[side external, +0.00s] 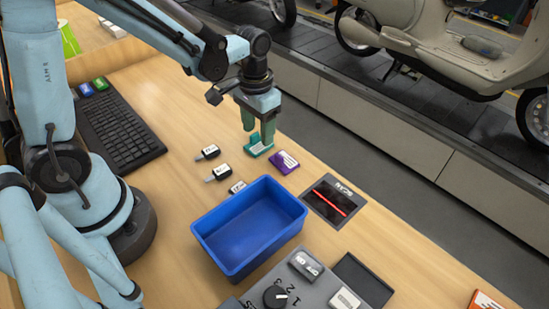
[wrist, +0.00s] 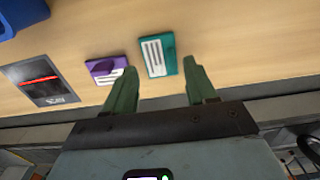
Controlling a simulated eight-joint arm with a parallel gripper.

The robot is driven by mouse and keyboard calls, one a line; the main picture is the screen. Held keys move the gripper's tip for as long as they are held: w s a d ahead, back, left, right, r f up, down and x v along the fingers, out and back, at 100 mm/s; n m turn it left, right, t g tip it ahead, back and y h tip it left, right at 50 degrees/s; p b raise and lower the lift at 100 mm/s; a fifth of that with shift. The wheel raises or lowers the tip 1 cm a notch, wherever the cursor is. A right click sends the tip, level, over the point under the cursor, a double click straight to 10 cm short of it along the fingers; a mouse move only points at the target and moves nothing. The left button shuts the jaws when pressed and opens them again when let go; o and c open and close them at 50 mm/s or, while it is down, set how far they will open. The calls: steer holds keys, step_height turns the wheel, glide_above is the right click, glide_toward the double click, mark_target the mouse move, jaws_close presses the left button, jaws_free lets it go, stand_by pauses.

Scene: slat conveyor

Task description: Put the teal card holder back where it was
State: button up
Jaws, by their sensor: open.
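The teal card holder (side external: 258,148) lies on the wooden table beneath my gripper in the side view. It carries a white label with dark lines and also shows in the wrist view (wrist: 157,56). My gripper (side external: 258,137) has green fingers pointing down, and they stand apart with nothing held. In the wrist view the fingertips (wrist: 160,78) spread to either side of the teal card holder, which lies between and a little beyond them. I cannot tell whether a finger touches it.
A purple card holder (side external: 285,161) lies close beside the teal one. A scanner pad with a red line (side external: 331,203), a blue bin (side external: 230,262) and several black key tags (side external: 208,152) are nearby. A keyboard (side external: 119,128) is at left. The conveyor (side external: 395,82) runs behind the table.

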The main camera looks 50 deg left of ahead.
mark_target(258, 145)
step_height(258, 145, up, 9)
steer(key=s+a+r+t, duration=0.1)
steer(key=s+t, duration=0.4)
steer(key=t, duration=0.2)
steer(key=shift+s+a+r, duration=0.2)
steer(key=shift+s+r, duration=0.1)
steer(key=shift+r, duration=0.05)
stand_by(0.6)
